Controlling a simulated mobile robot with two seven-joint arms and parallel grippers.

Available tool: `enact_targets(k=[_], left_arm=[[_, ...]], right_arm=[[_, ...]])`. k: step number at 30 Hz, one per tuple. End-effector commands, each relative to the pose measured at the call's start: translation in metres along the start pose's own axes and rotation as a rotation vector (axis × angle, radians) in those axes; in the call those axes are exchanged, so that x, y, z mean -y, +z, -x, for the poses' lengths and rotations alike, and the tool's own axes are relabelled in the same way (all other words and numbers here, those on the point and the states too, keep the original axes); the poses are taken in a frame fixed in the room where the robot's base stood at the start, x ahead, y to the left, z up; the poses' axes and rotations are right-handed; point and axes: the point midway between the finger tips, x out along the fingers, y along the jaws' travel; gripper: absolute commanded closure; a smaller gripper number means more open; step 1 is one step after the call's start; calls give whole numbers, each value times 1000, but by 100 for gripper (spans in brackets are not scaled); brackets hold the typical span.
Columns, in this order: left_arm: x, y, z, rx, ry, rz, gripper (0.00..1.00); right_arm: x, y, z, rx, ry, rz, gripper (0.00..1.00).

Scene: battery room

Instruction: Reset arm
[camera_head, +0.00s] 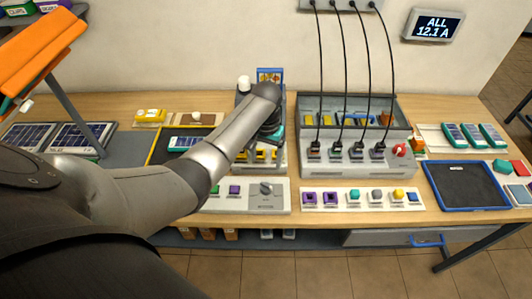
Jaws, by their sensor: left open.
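My left arm comes in from the left and reaches across the bench. My left gripper (271,132) is at its end, pointing down over a grey unit with yellow parts (262,153) left of the bench's middle. The gripper is open. The arm's wrist covers much of it and part of the unit. A small teal patch shows beside the fingers; I cannot tell what it belongs to. My right gripper is not in view.
A grey charging unit (358,171) with several black cables and a red knob stands right of the gripper. A control box (265,199) lies in front. A blue-rimmed tray (462,208) is at right. Solar panels (80,138) lie at left, below an orange thing (40,55).

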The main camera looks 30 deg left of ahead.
Motion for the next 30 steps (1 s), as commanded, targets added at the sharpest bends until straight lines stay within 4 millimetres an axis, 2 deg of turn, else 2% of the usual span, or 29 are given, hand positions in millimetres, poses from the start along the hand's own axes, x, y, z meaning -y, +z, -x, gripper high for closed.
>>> enact_targets(k=[6,23,26,30], left_arm=[[0,0,14,-1,0,1,19],[0,1,14,0,-1,-1,19],[-3,7,9,-4,-4,-16,19],[-15,32,-6,-28,-16,-79,19]], right_arm=[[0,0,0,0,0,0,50],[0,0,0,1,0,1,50],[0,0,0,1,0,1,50],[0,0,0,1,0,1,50]])
